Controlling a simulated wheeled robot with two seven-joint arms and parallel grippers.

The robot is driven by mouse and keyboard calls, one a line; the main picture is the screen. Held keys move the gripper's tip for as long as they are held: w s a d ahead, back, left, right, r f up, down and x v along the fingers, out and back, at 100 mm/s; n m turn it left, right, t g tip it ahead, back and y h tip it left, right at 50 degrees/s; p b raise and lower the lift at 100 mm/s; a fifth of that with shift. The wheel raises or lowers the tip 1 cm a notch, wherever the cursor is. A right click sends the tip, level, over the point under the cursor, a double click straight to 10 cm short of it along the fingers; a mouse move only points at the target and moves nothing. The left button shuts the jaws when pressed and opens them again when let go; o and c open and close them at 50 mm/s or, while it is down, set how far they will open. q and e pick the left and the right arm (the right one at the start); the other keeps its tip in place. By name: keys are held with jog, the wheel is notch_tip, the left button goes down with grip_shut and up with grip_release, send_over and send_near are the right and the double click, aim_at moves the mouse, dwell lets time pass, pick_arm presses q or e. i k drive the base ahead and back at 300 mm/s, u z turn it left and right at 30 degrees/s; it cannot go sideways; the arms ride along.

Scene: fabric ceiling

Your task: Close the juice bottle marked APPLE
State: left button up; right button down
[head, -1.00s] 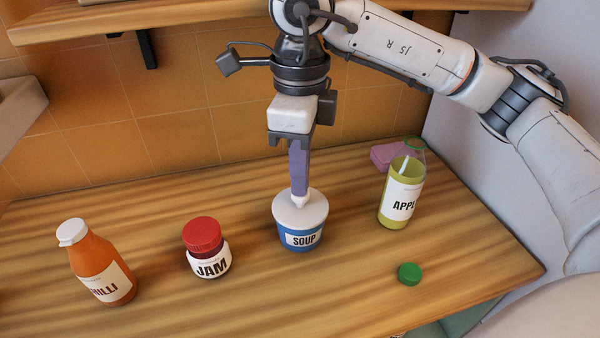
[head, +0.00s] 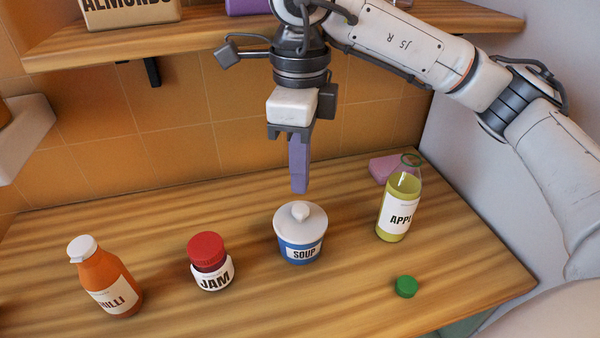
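The APPLE juice bottle (head: 396,208) stands upright at the right of the counter, with yellow-green liquid inside and its mouth uncovered. A green cap (head: 406,286) lies on the counter in front of it, apart from the bottle. My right gripper (head: 299,190) points down just above the soup tub (head: 300,252), clear of its white knobbed lid (head: 301,220). Its purple fingers are seen edge-on, one behind the other, so the gap between them is hidden. Nothing shows below the fingertips. My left gripper is out of view.
A red-lidded jam jar (head: 210,262) and an orange chilli bottle (head: 103,278) with a white cap stand on the left. A pink block (head: 383,167) lies behind the juice bottle. A shelf (head: 200,45) hangs above. The counter around the green cap is clear.

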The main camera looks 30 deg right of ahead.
aim_at(402, 190)
jog(key=k, duration=1)
